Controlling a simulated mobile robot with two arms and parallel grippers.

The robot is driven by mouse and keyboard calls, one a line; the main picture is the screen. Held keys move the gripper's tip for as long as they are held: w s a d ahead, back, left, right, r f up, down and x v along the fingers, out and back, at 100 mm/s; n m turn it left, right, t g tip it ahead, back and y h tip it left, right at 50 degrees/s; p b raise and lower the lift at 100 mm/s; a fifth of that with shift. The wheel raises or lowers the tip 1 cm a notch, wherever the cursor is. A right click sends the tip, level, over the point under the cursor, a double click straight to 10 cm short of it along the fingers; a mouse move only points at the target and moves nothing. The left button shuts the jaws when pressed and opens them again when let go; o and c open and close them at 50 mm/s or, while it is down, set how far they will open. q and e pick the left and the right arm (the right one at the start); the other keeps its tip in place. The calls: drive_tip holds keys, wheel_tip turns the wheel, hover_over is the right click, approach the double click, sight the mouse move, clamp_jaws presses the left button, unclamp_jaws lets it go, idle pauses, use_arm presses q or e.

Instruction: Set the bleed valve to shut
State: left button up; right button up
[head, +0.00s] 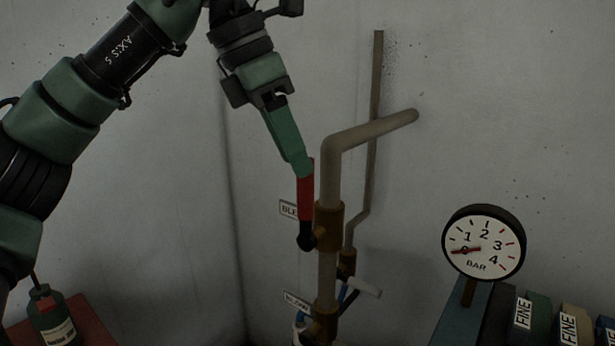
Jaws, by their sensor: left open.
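The bleed valve has a brass body (328,228) on a vertical grey pipe. Its red lever (306,197) stands nearly upright, roughly along the pipe, from a black hub at the bottom. A label beginning "BLE" (288,208) is partly hidden behind the lever. My left gripper (303,170) reaches down from above, with its green fingertips at the top end of the red lever. It is open; the far finger is hidden, and I cannot tell whether the fingers touch the lever. My right gripper is not in view.
A bent grey pipe (372,132) runs into the wall above the valve. A green bottle (53,318) is lower left.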

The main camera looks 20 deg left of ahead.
sight(313, 197)
use_arm(q)
drive_tip(key=x, duration=0.2)
drive_tip(key=shift+d+f, duration=0.1)
drive_tip(key=shift+f, duration=0.35)
drive_tip(key=shift+w+d+f, duration=0.15)
drive_tip(key=shift+w+f, duration=0.1)
drive_tip(key=shift+f, duration=0.2)
drive_tip(key=shift+w+d+f, duration=0.15)
drive_tip(key=shift+w+f, duration=0.1)
drive_tip(key=shift+f, duration=0.4)
drive_tip(key=shift+s+d, duration=0.1)
drive_tip(key=c, duration=1)
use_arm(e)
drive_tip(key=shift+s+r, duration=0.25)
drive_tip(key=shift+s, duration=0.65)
